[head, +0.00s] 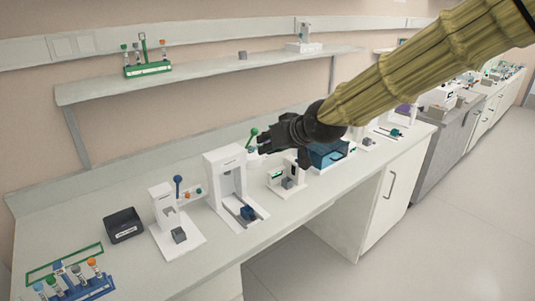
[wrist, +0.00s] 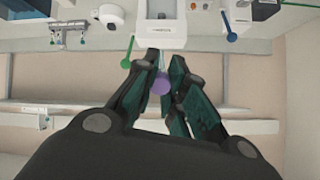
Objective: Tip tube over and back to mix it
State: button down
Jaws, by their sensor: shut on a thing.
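My gripper (head: 268,145) is held above the bench near the tall white machine (head: 226,177). In the wrist view, my gripper (wrist: 162,62) is shut on a tube with a purple cap (wrist: 160,86). The cap shows between the fingers, and a short pale piece of the tube (wrist: 162,62) shows beyond it. The fingers hide most of the tube. In the head view I cannot make out the tube. The wrist view shows the bench at the top and the shelf lower down, so my wrist is turned over.
A blue rack (head: 85,288) with several capped tubes stands at the front left, near a dark tray (head: 123,226). A green rack (head: 147,70) stands on the wall shelf (head: 205,76). A green-knobbed lever (head: 253,133) is close to my fingers. A teal box (head: 328,154) is behind.

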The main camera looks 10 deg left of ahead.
jog(key=shift+s+d+f+t+y+b, duration=0.15)
jog(key=shift+f+t+y+b, duration=0.5)
jog(key=shift+b, duration=2.15)
jog(key=t+y+b, duration=0.2)
jog(key=b, duration=0.6)
jog(key=f+t+y+b, duration=0.1)
jog(key=t+y+b, duration=0.1)
jog(key=b, duration=0.7)
jog(key=shift+d+f+y, duration=0.1)
jog(key=shift+y, duration=0.35)
jog(key=y+b, duration=0.1)
jog(key=b, duration=0.2)
jog(key=t+b, duration=0.1)
jog(key=b, duration=0.3)
jog(key=shift+f+t+y, duration=0.25)
jog(key=shift+f+y, duration=0.05)
jog(key=shift+y, duration=0.1)
jog(key=t+y+b, duration=0.1)
jog(key=b, duration=0.3)
jog(key=t+y+b, duration=0.1)
jog(key=b, duration=0.3)
jog(key=shift+a+f+y, duration=0.2)
jog(key=shift+y, duration=0.1)
jog(key=shift+f+t+b, duration=0.1)
jog(key=shift+t+b, duration=0.2)
jog(key=shift+b, duration=0.6)
jog(key=r+p, duration=0.1)
jog(key=p, duration=0.2)
jog(key=shift+g, duration=0.4)
